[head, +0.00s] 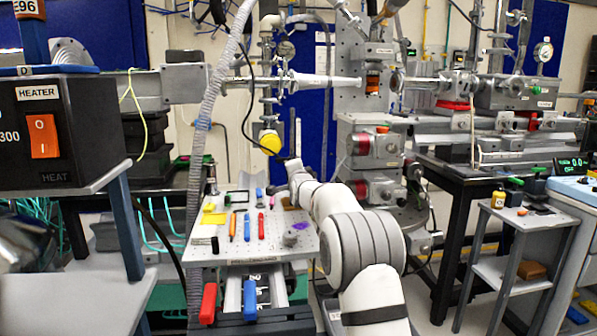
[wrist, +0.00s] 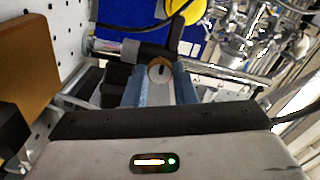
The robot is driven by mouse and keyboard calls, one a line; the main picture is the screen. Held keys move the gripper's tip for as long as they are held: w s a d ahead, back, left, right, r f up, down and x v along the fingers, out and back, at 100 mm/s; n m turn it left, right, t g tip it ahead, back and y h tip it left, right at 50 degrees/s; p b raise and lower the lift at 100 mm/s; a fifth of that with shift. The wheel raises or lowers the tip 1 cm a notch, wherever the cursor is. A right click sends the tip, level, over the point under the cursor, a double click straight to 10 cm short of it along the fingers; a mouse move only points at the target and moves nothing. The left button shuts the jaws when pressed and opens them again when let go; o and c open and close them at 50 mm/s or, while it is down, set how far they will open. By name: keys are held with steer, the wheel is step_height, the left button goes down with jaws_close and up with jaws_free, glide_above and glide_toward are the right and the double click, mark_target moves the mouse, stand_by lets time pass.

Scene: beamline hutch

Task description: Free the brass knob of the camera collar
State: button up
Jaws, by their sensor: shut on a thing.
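In the wrist view, my gripper (wrist: 162,84) has its two blue fingers on either side of a small round tan-brass piece with a dark slot, which looks like the brass knob (wrist: 157,71). The fingers are shut on it. A black cylindrical body (wrist: 135,50), probably the camera collar or its mount, lies just behind the knob, with a dark stub sticking up beside it. In the head view, my gripper (head: 292,168) is small and partly hidden by my arm, above the back of the perforated board. The knob cannot be made out there.
The perforated board (head: 213,257) carries several pens, small tools and a yellow pad (head: 213,219). A yellow round cap (head: 270,143) hangs on a pipe close behind my gripper. A brown block (wrist: 25,62) stands left in the wrist view. Beamline hardware (head: 372,150) crowds the right.

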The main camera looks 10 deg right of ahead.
steer(key=shift+a+f, duration=0.1)
stand_by(0.3)
steer(key=o, duration=1)
steer(key=shift+s, duration=3.9)
